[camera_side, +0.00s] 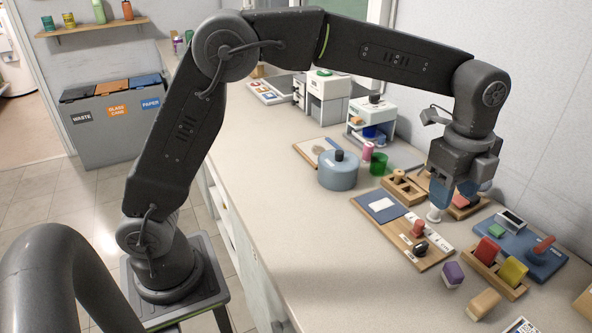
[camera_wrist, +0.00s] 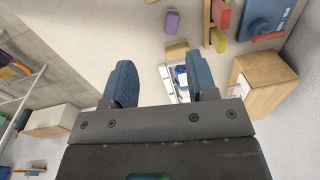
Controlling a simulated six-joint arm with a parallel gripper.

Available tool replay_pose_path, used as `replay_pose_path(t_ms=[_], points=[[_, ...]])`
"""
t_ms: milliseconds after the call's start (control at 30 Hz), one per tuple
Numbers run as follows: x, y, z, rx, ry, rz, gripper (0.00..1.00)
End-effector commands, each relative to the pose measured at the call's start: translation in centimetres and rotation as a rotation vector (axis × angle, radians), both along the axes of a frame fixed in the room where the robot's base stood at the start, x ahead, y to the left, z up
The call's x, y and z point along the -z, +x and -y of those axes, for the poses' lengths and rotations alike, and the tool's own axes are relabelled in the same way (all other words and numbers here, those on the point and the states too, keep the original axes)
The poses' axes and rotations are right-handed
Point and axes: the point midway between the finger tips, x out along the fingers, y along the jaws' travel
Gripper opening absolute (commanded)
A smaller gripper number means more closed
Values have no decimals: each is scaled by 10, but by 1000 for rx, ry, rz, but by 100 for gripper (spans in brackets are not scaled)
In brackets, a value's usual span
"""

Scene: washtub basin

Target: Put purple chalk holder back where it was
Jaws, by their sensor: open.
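The purple chalk holder (camera_side: 453,274) is a small purple block lying on the counter, to the left of a wooden rack (camera_side: 488,276). It also shows near the top of the wrist view (camera_wrist: 171,22). The rack holds a red block (camera_side: 485,250) and a yellow block (camera_side: 513,272), with a gap between them. My gripper (camera_side: 450,200) is open and empty, with blue fingers, above the counter behind the rack. In the wrist view, my gripper (camera_wrist: 162,75) shows its two fingers spread apart, touching nothing.
A tan block (camera_side: 483,304) lies in front of the rack. A blue tray (camera_side: 528,252) with tools is to its right. A wooden board (camera_side: 430,262) with stamps is to the left, and a blue-grey pot (camera_side: 338,172) stands farther back. The counter's front left is clear.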

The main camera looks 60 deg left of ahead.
Motion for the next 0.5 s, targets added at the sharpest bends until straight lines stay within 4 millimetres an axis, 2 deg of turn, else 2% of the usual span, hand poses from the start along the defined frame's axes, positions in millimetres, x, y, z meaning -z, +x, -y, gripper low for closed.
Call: replay_pose_path(t_ms=[33,200,367,500], points=[[-17,-14,-18,-103,-17,28,53],[-50,-65,-67,-469,-85,103,53],[-62,-121,-106,-807,-169,171,53],[-56,-172,-132,-1098,-256,223,53]])
